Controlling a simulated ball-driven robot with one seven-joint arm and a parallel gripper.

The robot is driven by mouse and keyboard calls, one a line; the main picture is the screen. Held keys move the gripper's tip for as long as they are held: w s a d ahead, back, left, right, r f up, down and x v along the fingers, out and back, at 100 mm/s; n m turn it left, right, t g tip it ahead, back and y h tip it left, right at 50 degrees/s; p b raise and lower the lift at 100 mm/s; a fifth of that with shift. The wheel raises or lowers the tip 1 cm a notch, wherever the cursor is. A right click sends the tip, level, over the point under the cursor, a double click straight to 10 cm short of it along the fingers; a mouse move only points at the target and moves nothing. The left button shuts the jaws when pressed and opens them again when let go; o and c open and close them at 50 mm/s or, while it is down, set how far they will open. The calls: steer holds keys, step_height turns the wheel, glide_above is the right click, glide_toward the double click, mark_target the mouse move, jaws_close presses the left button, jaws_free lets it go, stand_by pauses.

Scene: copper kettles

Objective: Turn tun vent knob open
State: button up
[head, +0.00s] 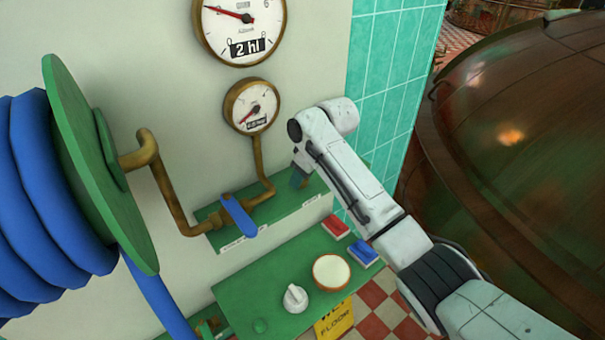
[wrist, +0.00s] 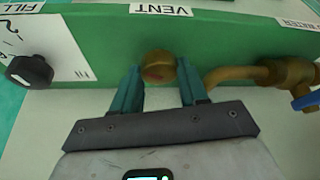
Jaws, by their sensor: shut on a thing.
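In the wrist view, the round brass vent knob (wrist: 158,66) sits on a green panel (wrist: 95,50) by a white VENT label (wrist: 160,10). My gripper (wrist: 159,70) has its two teal fingers on either side of the knob and is shut on it. The knob's face shows a reddish mark; I cannot tell how far it is turned. In the head view, my gripper (head: 299,179) is at the green wall shelf, and the knob is hidden behind it.
A black knob (wrist: 30,71) by the FILL label and a brass pipe (wrist: 235,75) flank the gripper. The head view shows a blue-handled valve (head: 238,216), gauges (head: 251,106), a green hose reel (head: 90,165), a lower control panel (head: 245,290) and a large copper kettle (head: 520,140).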

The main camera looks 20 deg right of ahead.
stand_by(0.3)
steer(key=o, duration=1.1)
steer(key=shift+c, duration=0.2)
steer(key=b+v, duration=0.1)
steer(key=v, duration=0.9)
steer(key=shift+r, duration=0.35)
steer(key=shift+s+d, duration=0.1)
steer(key=shift+d, duration=0.05)
